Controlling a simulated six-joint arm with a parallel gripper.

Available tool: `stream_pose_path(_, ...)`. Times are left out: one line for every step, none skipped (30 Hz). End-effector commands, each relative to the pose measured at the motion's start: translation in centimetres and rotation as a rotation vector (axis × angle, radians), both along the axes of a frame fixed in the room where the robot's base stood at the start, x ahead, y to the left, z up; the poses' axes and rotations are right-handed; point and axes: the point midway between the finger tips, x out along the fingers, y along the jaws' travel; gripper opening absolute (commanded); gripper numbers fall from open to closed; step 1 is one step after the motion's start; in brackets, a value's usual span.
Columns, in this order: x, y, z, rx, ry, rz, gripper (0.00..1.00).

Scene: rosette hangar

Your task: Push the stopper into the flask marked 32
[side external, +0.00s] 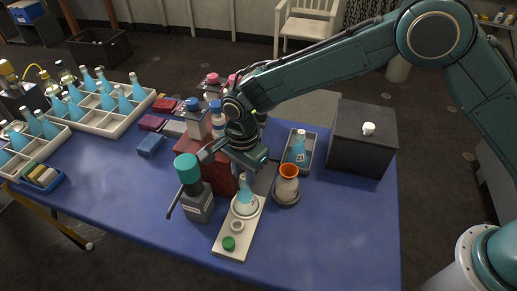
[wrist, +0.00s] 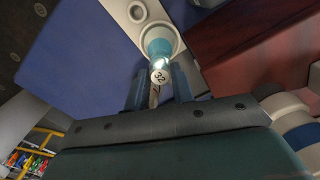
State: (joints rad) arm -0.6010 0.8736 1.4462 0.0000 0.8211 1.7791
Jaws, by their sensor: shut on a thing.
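The flask (side external: 245,191) holds blue liquid and stands upright in a round holder on a pale tray (side external: 229,254). In the wrist view the flask (wrist: 159,46) leads to a small white round stopper (wrist: 159,77) marked 32. My gripper (side external: 248,168) points down directly over the flask's neck. In the wrist view my gripper (wrist: 160,88) has its two fingers either side of the stopper and is shut on it. The stopper looks in line with the neck; I cannot tell how deep it sits.
A teal-capped grey bottle (side external: 196,190) stands close left of the tray. An orange-rimmed jar (side external: 287,184) is close right. A green disc (side external: 229,243) lies on the tray's front. A dark box (side external: 362,139) stands at right. The front right table is clear.

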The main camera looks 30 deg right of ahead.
Motion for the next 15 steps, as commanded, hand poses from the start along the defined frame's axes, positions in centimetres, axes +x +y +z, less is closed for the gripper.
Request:
stream_pose_path(-0.01, 0.0, -0.1, 0.0, 0.0, 0.0, 0.03)
stream_pose_path(-0.01, 0.0, -0.13, 0.0, 0.0, 0.0, 0.03)
stream_pose_path(0.0, 0.0, -0.16, 0.0, 0.0, 0.0, 0.03)
stream_pose_path(0.0, 0.0, -0.17, 0.0, 0.0, 0.0, 0.03)
stream_pose_path(0.0, 0.0, -0.17, 0.0, 0.0, 0.0, 0.03)
stream_pose_path(0.0, 0.0, -0.17, 0.0, 0.0, 0.0, 0.03)
stream_pose_path(0.0, 0.0, -0.16, 0.0, 0.0, 0.0, 0.03)
stream_pose_path(0.0, 0.0, -0.16, 0.0, 0.0, 0.0, 0.03)
stream_pose_path(0.0, 0.0, -0.16, 0.0, 0.0, 0.0, 0.03)
stream_pose_path(0.0, 0.0, -0.16, 0.0, 0.0, 0.0, 0.03)
stream_pose_path(0.0, 0.0, -0.16, 0.0, 0.0, 0.0, 0.03)
stream_pose_path(0.0, 0.0, -0.15, 0.0, 0.0, 0.0, 0.03)
stream_pose_path(0.0, 0.0, -0.15, 0.0, 0.0, 0.0, 0.26)
stream_pose_path(0.0, 0.0, -0.15, 0.0, 0.0, 0.0, 0.32)
stream_pose_path(0.0, 0.0, -0.14, 0.0, 0.0, 0.0, 0.4)
